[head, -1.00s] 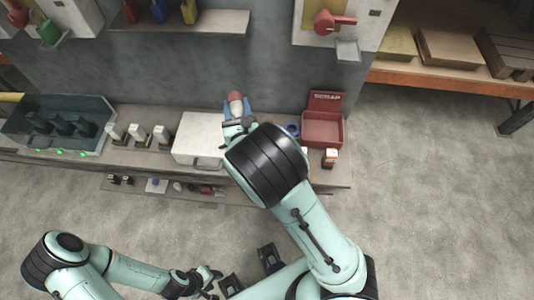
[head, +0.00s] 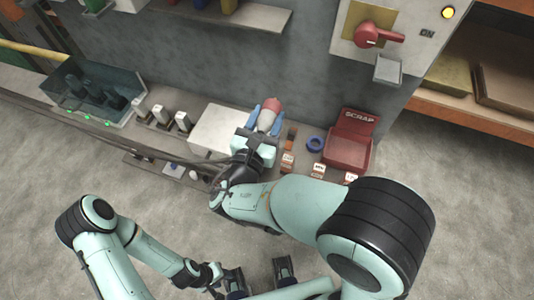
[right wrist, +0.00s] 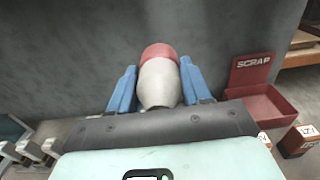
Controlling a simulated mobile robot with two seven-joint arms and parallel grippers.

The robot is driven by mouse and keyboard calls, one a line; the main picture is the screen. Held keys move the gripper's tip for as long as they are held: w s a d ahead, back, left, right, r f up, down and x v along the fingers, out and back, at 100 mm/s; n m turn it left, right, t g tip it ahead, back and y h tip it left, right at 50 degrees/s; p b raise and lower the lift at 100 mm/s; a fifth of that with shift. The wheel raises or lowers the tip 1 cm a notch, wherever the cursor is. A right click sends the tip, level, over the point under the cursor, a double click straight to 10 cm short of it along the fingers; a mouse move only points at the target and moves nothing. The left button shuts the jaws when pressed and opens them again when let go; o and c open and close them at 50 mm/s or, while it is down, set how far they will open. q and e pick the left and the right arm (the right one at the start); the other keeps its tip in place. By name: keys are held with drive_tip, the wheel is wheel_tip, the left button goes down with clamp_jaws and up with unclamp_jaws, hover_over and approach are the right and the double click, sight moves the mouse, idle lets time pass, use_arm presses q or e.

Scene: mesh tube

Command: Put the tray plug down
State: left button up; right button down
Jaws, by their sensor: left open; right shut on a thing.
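The tray plug (head: 268,114), a pale rounded piece with a red end, is between the blue fingers of my right gripper (head: 265,118). In the right wrist view the plug (right wrist: 160,80) stands between the two blue fingers (right wrist: 160,88), red end up. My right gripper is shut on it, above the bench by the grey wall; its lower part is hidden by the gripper. My left gripper (head: 214,271) is low in the head view, open and empty, far from the bench.
A red SCRAP bin (head: 348,150) stands right of the plug, with a blue ring (head: 315,144) and small labelled boxes (head: 318,171) near it. A white box (head: 222,130), pale upright pieces (head: 160,113) and a dark glassy tray (head: 85,98) are to the left. A red-handled switch (head: 375,36) is above.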

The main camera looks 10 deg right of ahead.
wheel_tip(320, 180, down, 14)
drive_tip(key=b, duration=0.3)
drive_tip(key=shift+r, duration=0.25)
drive_tip(key=shift+f, duration=0.1)
drive_tip(key=shift+f+b, duration=0.4)
drive_tip(key=c, duration=0.5)
unclamp_jaws()
drive_tip(key=shift+r, duration=0.15)
